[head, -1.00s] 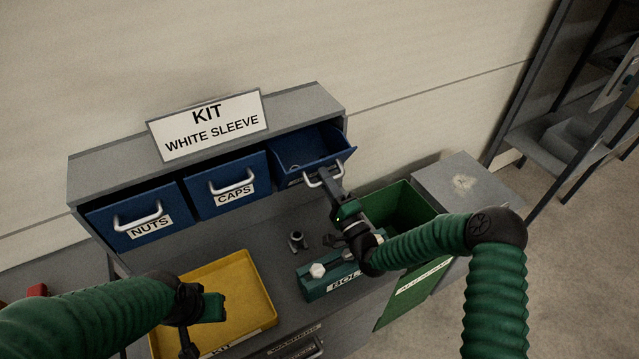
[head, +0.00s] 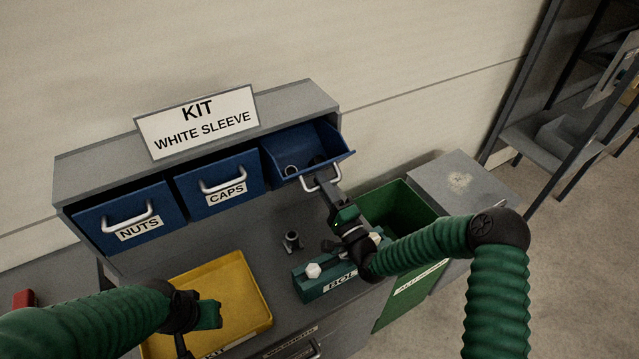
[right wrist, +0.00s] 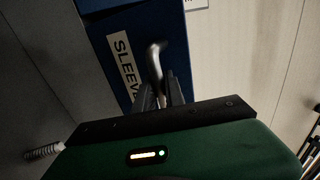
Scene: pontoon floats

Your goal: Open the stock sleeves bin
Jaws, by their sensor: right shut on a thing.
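The stock sleeves bin (head: 300,148) is the rightmost of the blue bins in the grey cabinet. It is tilted out at the top, and a ring-shaped piece (head: 291,170) and dark pieces show inside. My right gripper (head: 326,186) is shut on its silver handle (head: 309,183). In the right wrist view the fingers (right wrist: 161,97) close around the handle (right wrist: 154,58), beside the partly visible SLEEVE label (right wrist: 124,66). My left gripper (head: 208,316) is over the yellow kit tray (head: 240,272); its fingers are unclear.
The nuts bin (head: 131,217) and caps bin (head: 218,186) are shut. A green bolt holder (head: 322,286) and a small dark upright part (head: 292,241) are on the bench below. A green open bin (head: 397,211) stands at right. A KIT WHITE SLEEVE sign (head: 197,122) tops the cabinet.

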